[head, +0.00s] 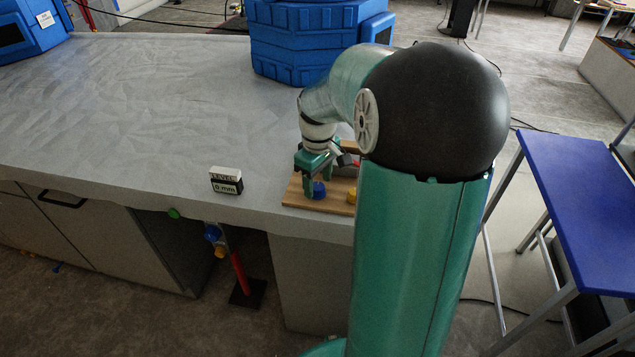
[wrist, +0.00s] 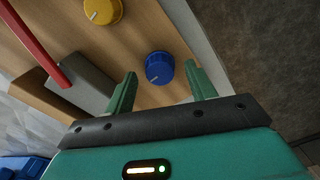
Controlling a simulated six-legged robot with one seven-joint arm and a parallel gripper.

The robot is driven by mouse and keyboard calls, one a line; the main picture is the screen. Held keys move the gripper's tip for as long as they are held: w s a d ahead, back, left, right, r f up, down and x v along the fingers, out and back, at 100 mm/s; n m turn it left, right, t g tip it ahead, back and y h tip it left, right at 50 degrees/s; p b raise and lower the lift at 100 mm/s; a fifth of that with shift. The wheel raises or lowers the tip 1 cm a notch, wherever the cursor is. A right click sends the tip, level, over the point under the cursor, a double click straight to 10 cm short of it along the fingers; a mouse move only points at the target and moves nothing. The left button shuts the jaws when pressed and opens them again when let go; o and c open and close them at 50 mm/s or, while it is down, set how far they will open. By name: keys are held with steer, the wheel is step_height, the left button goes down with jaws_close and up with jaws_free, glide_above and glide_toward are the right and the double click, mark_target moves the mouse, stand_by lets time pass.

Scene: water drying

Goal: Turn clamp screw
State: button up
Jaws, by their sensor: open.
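A wooden board (head: 293,196) lies at the front edge of the grey counter. It carries a blue knob (wrist: 158,67) and a yellow knob (wrist: 102,11), each with a pale mark on top; they also show in the head view. No part is labelled as the clamp screw, so I cannot tell which it is. My gripper (wrist: 161,80) is open above the board, pointing down. In the wrist view its fingertips lie on either side of the blue knob, with gaps showing. I cannot tell whether the fingers reach down to the knob's height.
A red bar (wrist: 38,45) and grey block (wrist: 82,82) lie beside the knobs on the board. A small display (head: 226,181) reading "LEVEL 0 mm" stands left of it. A blue container (head: 305,45) stands behind.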

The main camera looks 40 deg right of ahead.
steer(key=shift+w+f, duration=0.1)
steer(key=shift+f, duration=0.55)
steer(key=c, duration=1)
steer(key=shift+o, duration=0.2)
